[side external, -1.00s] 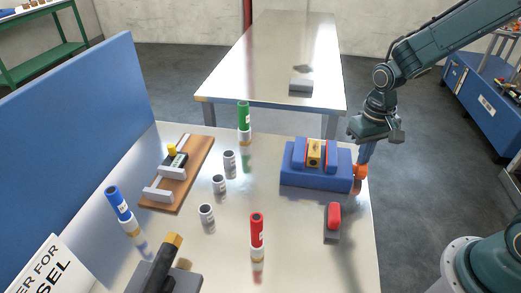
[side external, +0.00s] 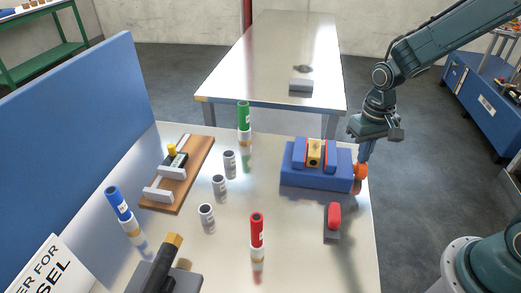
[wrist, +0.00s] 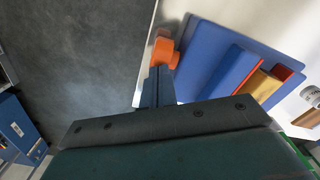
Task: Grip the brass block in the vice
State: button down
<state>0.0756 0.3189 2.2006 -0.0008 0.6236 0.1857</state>
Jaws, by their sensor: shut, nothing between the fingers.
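The blue vice (side external: 316,178) stands near the right edge of the white table. The brass block (side external: 314,152) sits upright between its two red-lined jaws; whether the jaws touch it on both sides I cannot tell. An orange handle (side external: 361,171) is at the vice's right end. My gripper (side external: 364,157) points down at this handle, its fingers shut and empty, close against the handle. In the wrist view the fingers (wrist: 158,85) are beside the orange handle (wrist: 165,52), and the vice (wrist: 205,50) with the brass block (wrist: 262,85) lies to the right.
A wooden board with a clamp (side external: 190,175) lies left. Open floor lies right.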

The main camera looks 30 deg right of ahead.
jog(key=shift+w+d+f, duration=0.1)
jog(key=shift+w+d, duration=0.15)
dwell(0.8)
dwell(0.4)
jog(key=shift+r, duration=0.9)
jog(key=shift+s+a, duration=0.1)
jog(key=shift+a, duration=0.05)
jog(key=shift+s+a, duration=0.75)
jog(key=shift+s, duration=0.05)
jog(key=shift+f, duration=0.8)
dwell(0.6)
jog(key=shift+w+d, duration=0.5)
dwell(1.7)
